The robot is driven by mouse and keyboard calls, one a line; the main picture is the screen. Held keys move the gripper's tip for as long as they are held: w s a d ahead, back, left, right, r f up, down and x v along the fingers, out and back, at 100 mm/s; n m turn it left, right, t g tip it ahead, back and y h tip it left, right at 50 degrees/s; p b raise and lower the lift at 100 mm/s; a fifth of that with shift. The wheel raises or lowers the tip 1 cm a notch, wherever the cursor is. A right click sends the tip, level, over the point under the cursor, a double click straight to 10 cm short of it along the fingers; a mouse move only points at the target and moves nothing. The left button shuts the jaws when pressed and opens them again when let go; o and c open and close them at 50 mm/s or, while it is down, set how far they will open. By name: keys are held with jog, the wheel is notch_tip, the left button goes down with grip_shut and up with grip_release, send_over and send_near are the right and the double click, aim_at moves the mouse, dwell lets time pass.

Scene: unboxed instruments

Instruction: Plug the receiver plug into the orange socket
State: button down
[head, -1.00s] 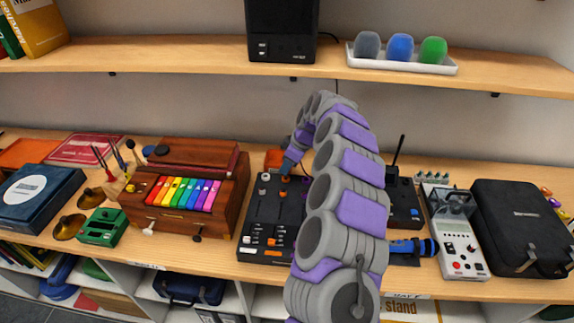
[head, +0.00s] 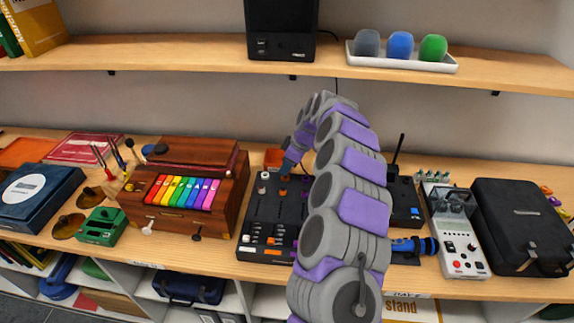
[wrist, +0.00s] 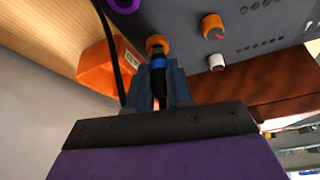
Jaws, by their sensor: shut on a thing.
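The receiver plug (wrist: 158,84), dark with a blue band, is between the fingers of my gripper (wrist: 159,92) in the wrist view. My gripper is shut on it. The plug's front end meets the orange socket (wrist: 157,42) on the dark mixer panel. I cannot tell how deep it sits. In the head view, my gripper (head: 288,166) reaches down over the back part of the mixer (head: 262,221), and the plug is too small to make out. The orange socket (head: 283,191) shows there as a small orange spot just below the gripper.
A black cable (wrist: 109,50) runs beside my gripper, near an orange box (wrist: 97,70). An orange knob (wrist: 212,26) and a white one (wrist: 216,62) stand nearby on the panel. The wooden instrument (head: 180,200) is left of the mixer; a black radio unit (head: 404,203) is right.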

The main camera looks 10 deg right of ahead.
jog(key=shift+s+f, duration=0.1)
jog(key=shift+f, duration=0.65)
dwell(0.3)
jog(key=c, duration=0.9)
grip_release()
jog(key=p+v, duration=0.1)
jog(key=v, duration=0.7)
jog(key=s+a+r+m+g, duration=0.1)
jog(key=s+a+r, duration=0.4)
jog(key=s, duration=0.5)
jog(key=s+a+r+m+g, duration=0.15)
jog(key=s+a+r, duration=0.35)
jog(key=s, duration=0.6)
jog(key=s+d+f+m+h, duration=0.1)
jog(key=s+d+m, duration=0.1)
jog(key=s, duration=0.7)
jog(key=s+d+f+m+g+h, duration=0.1)
jog(key=s+m, duration=0.3)
jog(key=s, duration=0.6)
jog(key=s+d+f+m+h, duration=0.2)
jog(key=s+d+f+m, duration=0.1)
jog(key=s, duration=0.7)
jog(key=shift+s+d+f+g, duration=0.15)
jog(key=shift+s+d+g, duration=0.1)
jog(key=shift+d+g, duration=0.15)
